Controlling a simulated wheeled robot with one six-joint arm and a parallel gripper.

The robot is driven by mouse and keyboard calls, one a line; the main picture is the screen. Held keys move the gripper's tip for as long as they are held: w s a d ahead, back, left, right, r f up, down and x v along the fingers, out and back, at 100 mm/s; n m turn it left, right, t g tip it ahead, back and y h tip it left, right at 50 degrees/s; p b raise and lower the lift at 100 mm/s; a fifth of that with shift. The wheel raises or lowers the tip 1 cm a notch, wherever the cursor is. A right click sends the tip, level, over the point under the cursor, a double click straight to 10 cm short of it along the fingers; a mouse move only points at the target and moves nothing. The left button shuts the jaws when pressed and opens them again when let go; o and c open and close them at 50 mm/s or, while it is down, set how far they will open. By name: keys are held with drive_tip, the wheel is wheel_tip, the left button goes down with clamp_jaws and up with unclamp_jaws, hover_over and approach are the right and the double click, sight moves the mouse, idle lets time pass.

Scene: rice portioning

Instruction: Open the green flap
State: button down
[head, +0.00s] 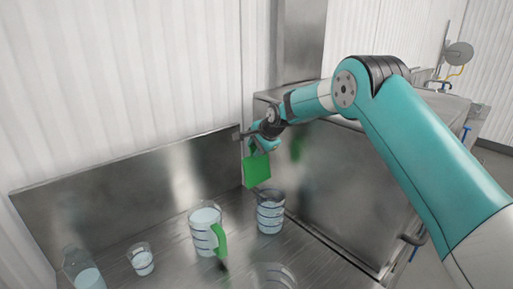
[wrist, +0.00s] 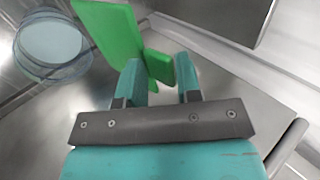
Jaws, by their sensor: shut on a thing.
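The green flap (head: 257,170) is a flat green panel beside the metal cabinet, above the steel counter. It also shows in the wrist view (wrist: 110,32), with a smaller green part reaching between my fingers. My gripper (wrist: 161,82) is shut on that green part of the flap. In the head view my gripper (head: 262,143) is at the flap's top edge, partly hidden by my wrist. I cannot tell from these views how far the flap is swung.
A clear measuring cup (head: 270,212) stands just below the flap. A jug with a green handle (head: 205,232), a small cup (head: 141,260) and a bottle (head: 82,270) stand further left on the counter (head: 180,262). The metal cabinet (head: 345,185) is close on the right.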

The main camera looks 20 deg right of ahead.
drive_tip(key=shift+s+a+f, duration=0.1)
drive_tip(key=shift+s+f, duration=0.1)
drive_tip(key=shift+f, duration=0.4)
drive_tip(key=c, duration=1.2)
unclamp_jaws()
drive_tip(key=shift+w, duration=0.1)
drive_tip(key=shift+c, duration=0.2)
drive_tip(key=b+v, duration=0.6)
drive_tip(key=v, duration=1.1)
drive_tip(key=shift+r, duration=0.5)
drive_tip(key=s+a+f+n+g+b, duration=0.1)
drive_tip(key=s+n, duration=0.5)
drive_tip(key=s, duration=0.7)
drive_tip(key=s+a+f+n+g+b, duration=0.1)
drive_tip(key=s+a+f+n+g, duration=0.2)
drive_tip(key=s, duration=1.1)
drive_tip(key=s+a+f+n+g+y+b, duration=0.1)
drive_tip(key=s+a+f+n, duration=0.4)
drive_tip(key=s+n, duration=0.6)
drive_tip(key=s+f+g, duration=0.1)
drive_tip(key=s+f, duration=0.1)
drive_tip(key=s, duration=0.1)
drive_tip(key=shift+s+a+g, duration=0.15)
drive_tip(key=shift+g, duration=0.25)
